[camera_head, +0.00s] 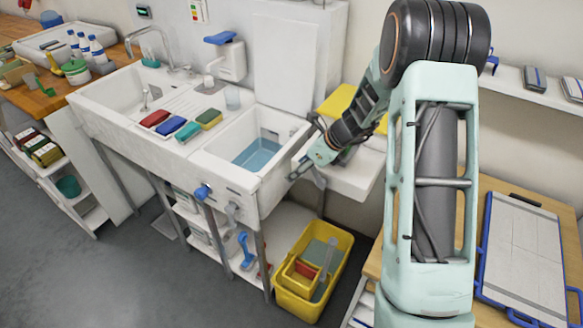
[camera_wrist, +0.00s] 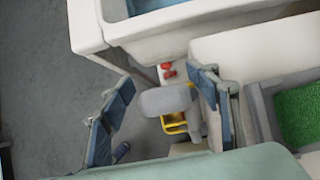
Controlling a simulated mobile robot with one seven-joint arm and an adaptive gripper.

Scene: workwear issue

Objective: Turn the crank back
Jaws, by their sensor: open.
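A grey, rounded crank-like handle (camera_wrist: 165,101) lies between my fingers in the wrist view, with a grey arm beside the right finger. It also seems to show as a small grey piece (camera_head: 320,179) just below my gripper in the head view. My gripper (camera_head: 303,164) is at the right end of the sink unit, beside the basin holding blue water. Its two blue-padded fingers stand apart in the wrist view (camera_wrist: 162,110), one on each side of the handle. I cannot tell whether either touches it. The crank's mounting is partly hidden by my gripper.
A yellow bucket (camera_head: 340,283) stands on the floor below. A white side ledge (camera_head: 353,177) is close by my gripper. The grey floor at left is clear.

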